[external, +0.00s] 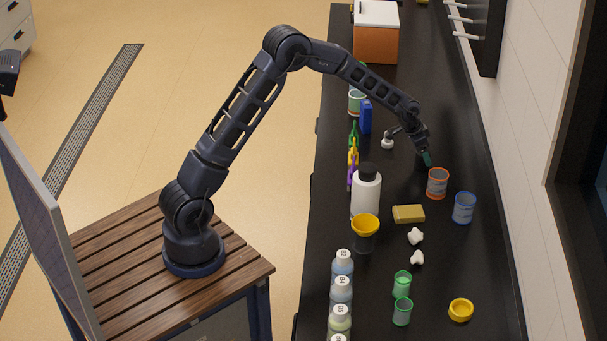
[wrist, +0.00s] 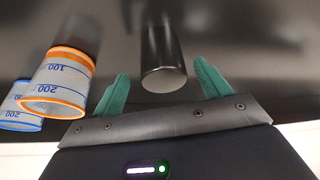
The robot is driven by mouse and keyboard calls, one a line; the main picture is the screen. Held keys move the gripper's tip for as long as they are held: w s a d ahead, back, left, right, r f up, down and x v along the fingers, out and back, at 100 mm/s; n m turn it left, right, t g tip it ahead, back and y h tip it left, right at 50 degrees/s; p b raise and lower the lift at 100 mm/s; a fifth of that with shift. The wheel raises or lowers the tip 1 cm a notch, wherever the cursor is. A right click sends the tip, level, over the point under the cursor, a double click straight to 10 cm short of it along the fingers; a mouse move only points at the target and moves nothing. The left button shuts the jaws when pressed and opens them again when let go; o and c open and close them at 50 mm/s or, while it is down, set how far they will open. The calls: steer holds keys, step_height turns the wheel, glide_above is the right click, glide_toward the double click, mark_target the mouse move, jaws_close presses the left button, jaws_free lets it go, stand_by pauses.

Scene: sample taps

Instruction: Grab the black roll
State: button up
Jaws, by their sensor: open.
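In the wrist view the black roll (wrist: 162,55) is a dark, glossy cylinder with a greyish end face turned toward the camera. It lies ahead of my gripper (wrist: 161,70), in line with the gap between the two green fingers. The fingers are spread apart, one on each side of its near end, with space visible on both sides. I cannot tell how far above or before it they are. In the external view my gripper (external: 427,158) points down over the black counter. I cannot make out the roll there against the dark surface.
An orange-rimmed cup (external: 437,184) stands close to my gripper; the wrist view shows it left of the fingers (wrist: 58,82). A blue-rimmed cup (external: 464,208) is beside it. The wall is at right.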

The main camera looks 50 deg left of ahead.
steer(key=x, duration=0.4)
steer(key=shift+w+a+f, duration=0.15)
steer(key=shift+f, duration=0.05)
steer(key=c, duration=1.1)
